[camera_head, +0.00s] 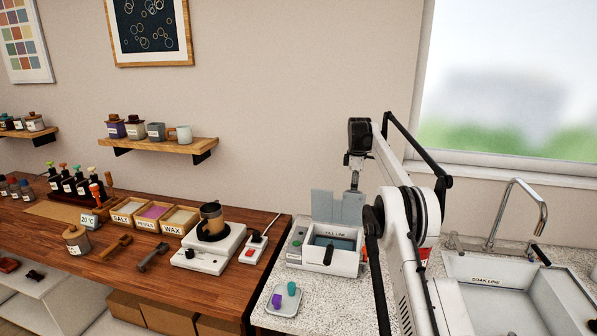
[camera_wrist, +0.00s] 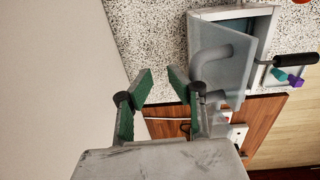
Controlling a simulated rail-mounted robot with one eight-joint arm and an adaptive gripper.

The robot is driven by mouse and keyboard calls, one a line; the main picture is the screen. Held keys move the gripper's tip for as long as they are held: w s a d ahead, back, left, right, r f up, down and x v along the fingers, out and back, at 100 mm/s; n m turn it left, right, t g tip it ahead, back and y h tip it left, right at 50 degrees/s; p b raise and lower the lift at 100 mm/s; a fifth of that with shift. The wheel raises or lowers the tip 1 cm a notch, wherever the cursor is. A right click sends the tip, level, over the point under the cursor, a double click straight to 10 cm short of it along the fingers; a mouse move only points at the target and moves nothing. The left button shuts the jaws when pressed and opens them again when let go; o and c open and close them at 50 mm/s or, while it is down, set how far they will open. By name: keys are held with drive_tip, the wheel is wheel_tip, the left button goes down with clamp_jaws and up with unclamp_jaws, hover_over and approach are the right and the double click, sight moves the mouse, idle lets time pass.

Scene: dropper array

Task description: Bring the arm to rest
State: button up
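My gripper (camera_head: 354,183) hangs from my raised arm, fingers down, in the head view, by the raised grey lid (camera_head: 322,204) of a white box (camera_head: 346,263) marked FILL LINE. In the wrist view its green-padded fingers (camera_wrist: 160,74) stand apart with nothing between them. The grey lid (camera_wrist: 232,72) lies beside the fingers there; I cannot tell whether they touch it. My arm's white links rise from the lower right and hide part of the counter.
A small tray (camera_head: 276,309) with teal and purple pieces sits before the box. A sink (camera_head: 465,265) with a tall faucet (camera_head: 516,184) is right. A hot plate (camera_head: 190,256) with a pot (camera_head: 211,216) is left. The wall is behind my gripper.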

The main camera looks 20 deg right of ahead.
drive_tip(key=shift+r, duration=0.1)
